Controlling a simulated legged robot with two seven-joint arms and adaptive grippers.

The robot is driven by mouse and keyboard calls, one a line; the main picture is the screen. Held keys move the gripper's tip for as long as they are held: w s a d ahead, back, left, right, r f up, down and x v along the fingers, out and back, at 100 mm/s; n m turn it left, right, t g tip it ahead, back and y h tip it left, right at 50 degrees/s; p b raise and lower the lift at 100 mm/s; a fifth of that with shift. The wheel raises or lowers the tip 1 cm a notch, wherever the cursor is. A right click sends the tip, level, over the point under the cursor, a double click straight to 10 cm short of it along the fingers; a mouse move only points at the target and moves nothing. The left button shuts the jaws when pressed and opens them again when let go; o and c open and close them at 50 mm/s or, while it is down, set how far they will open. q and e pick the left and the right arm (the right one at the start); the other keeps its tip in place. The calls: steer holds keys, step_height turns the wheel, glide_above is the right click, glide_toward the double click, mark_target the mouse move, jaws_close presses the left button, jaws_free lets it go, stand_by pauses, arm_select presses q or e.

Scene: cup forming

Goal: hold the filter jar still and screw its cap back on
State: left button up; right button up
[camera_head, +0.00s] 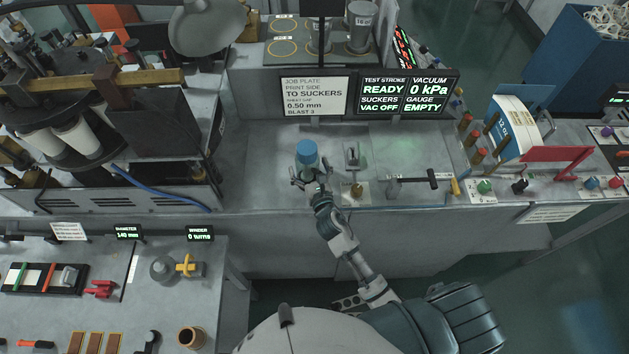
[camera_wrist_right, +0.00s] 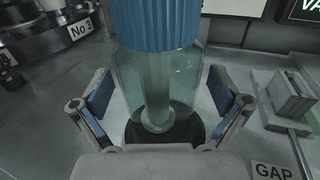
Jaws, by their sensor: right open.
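The filter jar (camera_wrist_right: 185,80) is clear greenish glass with a pale inner tube and a dark base. It stands upright on the grey bench. A ribbed blue cap (camera_wrist_right: 160,22) sits at its top; the cap also shows in the head view (camera_head: 307,152). I cannot tell whether the cap is threaded on or only resting. My right gripper (camera_head: 311,184) is at the front of the jar. In the wrist view its blue-padded fingers (camera_wrist_right: 160,100) are open, one on each side of the lower jar, with gaps showing. My left gripper is not in view.
A black-handled lever (camera_head: 432,180) lies further right. A large machine (camera_head: 90,120) stands left. The bench is clear between machine and jar.

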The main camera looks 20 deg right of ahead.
steer(key=s, duration=0.9)
steer(key=shift+s+d+b, duration=0.1)
steer(key=shift+b, duration=0.3)
